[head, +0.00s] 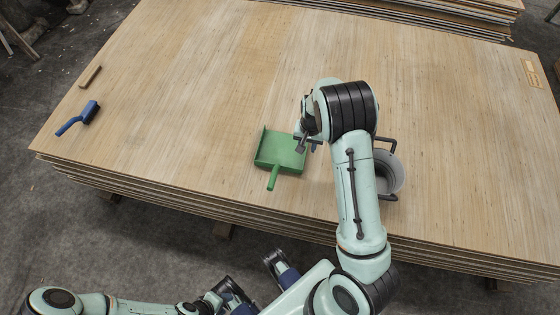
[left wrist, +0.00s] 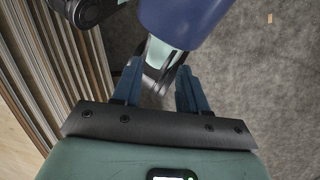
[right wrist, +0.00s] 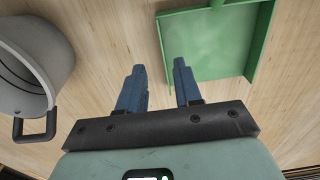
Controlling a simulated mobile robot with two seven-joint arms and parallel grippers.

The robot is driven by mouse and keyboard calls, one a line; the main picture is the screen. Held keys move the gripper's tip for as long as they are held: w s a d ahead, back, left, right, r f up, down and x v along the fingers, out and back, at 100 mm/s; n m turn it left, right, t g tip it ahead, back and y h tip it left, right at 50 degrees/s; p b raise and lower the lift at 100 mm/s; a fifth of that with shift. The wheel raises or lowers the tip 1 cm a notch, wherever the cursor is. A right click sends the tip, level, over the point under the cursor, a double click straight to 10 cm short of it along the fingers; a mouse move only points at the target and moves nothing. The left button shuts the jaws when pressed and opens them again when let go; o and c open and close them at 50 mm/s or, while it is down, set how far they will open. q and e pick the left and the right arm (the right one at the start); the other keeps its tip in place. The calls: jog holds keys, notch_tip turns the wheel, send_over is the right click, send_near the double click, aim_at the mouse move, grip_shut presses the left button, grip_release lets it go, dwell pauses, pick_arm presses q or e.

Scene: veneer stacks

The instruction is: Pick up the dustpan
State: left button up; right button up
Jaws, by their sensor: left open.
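The green dustpan (head: 280,151) lies on the veneer stack near its front edge, handle toward that edge. My right gripper (head: 312,145) is at the dustpan's right side. In the right wrist view its fingers (right wrist: 157,75) are apart and empty, one overlapping the pan's edge and the other over bare wood. My left gripper (left wrist: 158,82) is open and empty, off the stack above the floor in the left wrist view.
A blue brush (head: 78,118) and a small wooden block (head: 90,76) lie at the far left. The stack's middle left (head: 185,90) is clear.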

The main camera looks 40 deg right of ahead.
jog(key=f, duration=0.3)
jog(key=f+b, duration=0.1)
jog(key=f, duration=0.2)
jog(key=shift+w+d+f, duration=0.15)
jog(key=shift+d, duration=0.05)
jog(key=shift+a+f+b, duration=0.15)
jog(key=shift+f+b, duration=0.2)
jog(key=shift+f, duration=1.2)
jog(key=shift+a+f+b, duration=0.1)
jog(key=shift+f+b, duration=0.25)
jog(key=shift+f, duration=1.2)
pick_arm(q)
jog(key=shift+w+d+f, duration=0.15)
jog(key=shift+w+f, duration=0.7)
jog(key=shift+f, duration=0.15)
pick_arm(e)
grip_shut()
